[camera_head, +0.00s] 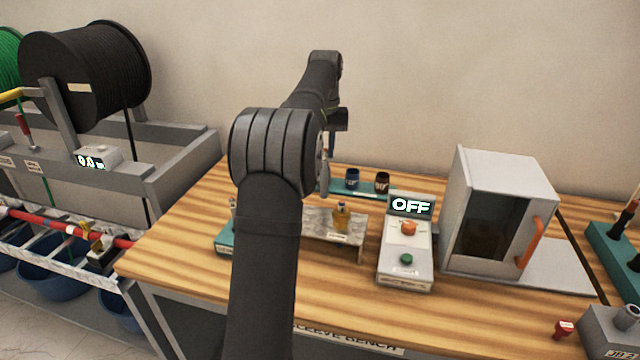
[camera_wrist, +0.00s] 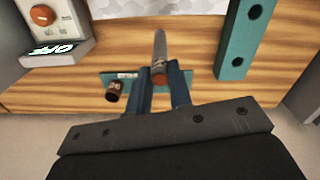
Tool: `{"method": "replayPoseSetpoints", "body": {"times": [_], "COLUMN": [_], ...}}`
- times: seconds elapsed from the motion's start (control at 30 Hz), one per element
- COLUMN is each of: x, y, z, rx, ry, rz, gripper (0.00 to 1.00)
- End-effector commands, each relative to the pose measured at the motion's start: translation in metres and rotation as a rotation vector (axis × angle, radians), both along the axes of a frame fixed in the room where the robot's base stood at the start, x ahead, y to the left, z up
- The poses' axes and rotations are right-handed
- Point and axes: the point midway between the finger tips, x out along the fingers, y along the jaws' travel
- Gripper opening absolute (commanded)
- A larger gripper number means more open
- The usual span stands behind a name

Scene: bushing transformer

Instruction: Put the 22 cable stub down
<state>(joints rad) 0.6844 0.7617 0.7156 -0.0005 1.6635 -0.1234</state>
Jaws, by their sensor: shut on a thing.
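The cable stub (camera_wrist: 159,48) is a grey rod with a copper-coloured end, seen in the wrist view. My gripper (camera_wrist: 160,82) is shut on it, with one dark blue finger on each side near the copper end. The stub also shows in the head view (camera_head: 324,176), hanging roughly upright above the wooden bench. The gripper itself is largely hidden behind my arm there. I cannot read a number on the stub. A teal strip with holes (camera_wrist: 240,40) stands at the right in the wrist view. Its end shows at the bench's left in the head view (camera_head: 226,245).
A control box reading OFF (camera_head: 408,250) and a grey oven (camera_head: 500,210) stand right. Bare wood lies left.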

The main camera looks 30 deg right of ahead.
Motion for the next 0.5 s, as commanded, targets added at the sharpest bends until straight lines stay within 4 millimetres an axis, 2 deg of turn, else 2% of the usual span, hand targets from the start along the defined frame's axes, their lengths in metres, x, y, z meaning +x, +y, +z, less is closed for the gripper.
{"method": "replayPoseSetpoints", "body": {"times": [0.1, 0.23, 0.4, 0.5], "x": [0.027, 0.050, 0.067, 0.069], "y": [0.014, 0.026, 0.034, 0.035], "z": [-0.018, -0.033, -0.044, -0.048], "rx": [0.001, 0.001, -0.001, 0.000], "ry": [0.002, 0.001, -0.001, 0.000], "rz": [0.004, 0.003, 0.000, -0.001], "gripper": [0.00, 0.00, 0.00, 0.00]}}
